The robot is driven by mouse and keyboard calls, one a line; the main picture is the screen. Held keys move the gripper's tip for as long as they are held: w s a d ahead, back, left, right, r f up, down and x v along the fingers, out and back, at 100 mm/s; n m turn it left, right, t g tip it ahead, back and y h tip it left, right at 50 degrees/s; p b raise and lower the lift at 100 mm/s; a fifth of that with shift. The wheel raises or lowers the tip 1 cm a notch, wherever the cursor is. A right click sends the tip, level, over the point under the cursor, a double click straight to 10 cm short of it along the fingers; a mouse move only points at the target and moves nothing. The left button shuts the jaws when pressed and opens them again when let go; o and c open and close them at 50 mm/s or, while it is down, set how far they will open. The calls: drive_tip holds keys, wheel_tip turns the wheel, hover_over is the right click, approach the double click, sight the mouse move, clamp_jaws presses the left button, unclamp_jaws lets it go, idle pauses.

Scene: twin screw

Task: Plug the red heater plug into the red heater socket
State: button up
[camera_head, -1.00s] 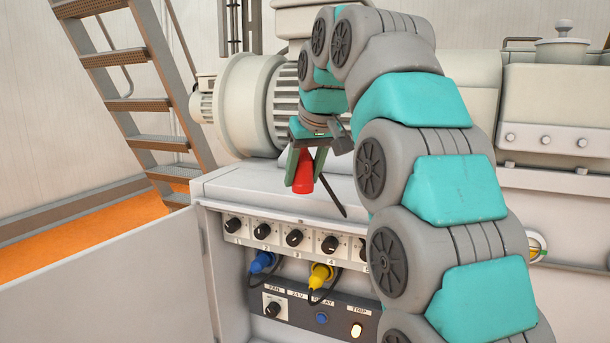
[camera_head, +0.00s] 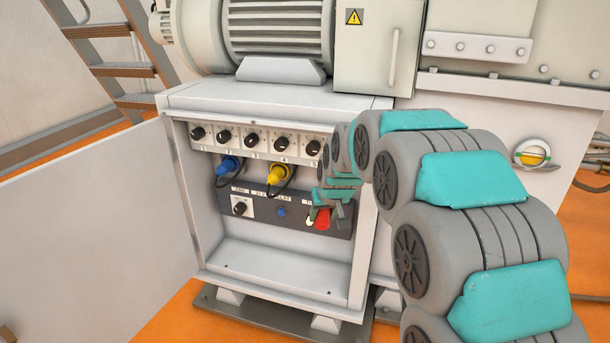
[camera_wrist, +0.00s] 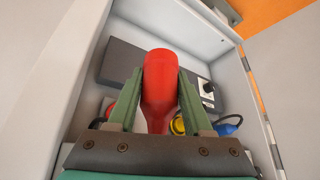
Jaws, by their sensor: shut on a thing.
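My gripper (camera_head: 321,214) is shut on the red heater plug (camera_wrist: 160,82). In the wrist view the plug stands between the two green fingers (camera_wrist: 157,100), its wide end pointing away from the wrist. In the head view the red plug (camera_head: 322,219) is in front of the dark lower panel, at its right end. No red socket can be made out in the head view; my arm covers the right part of the socket row. A small red patch (camera_wrist: 107,106) shows left of the plug in the wrist view, mostly hidden by a finger.
The open cabinet (camera_head: 262,262) has a row of black knobs (camera_head: 252,141). Below them sit a blue plug (camera_head: 229,166) and a yellow plug (camera_head: 280,173) with black cables. The dark panel (camera_head: 262,209) lies under these. The cabinet's lower space is empty. Its door (camera_head: 90,215) stands open at left.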

drive_tip(key=s+d+f, duration=0.3)
drive_tip(key=s+f, duration=0.1)
drive_tip(key=f, duration=0.2)
drive_tip(key=s+d+f+m+h, duration=0.1)
drive_tip(key=s+d+f, duration=0.2)
drive_tip(key=f, duration=0.3)
drive_tip(key=shift+s+d+f, duration=0.15)
drive_tip(key=shift+s+d, duration=0.2)
drive_tip(key=shift+s, duration=0.2)
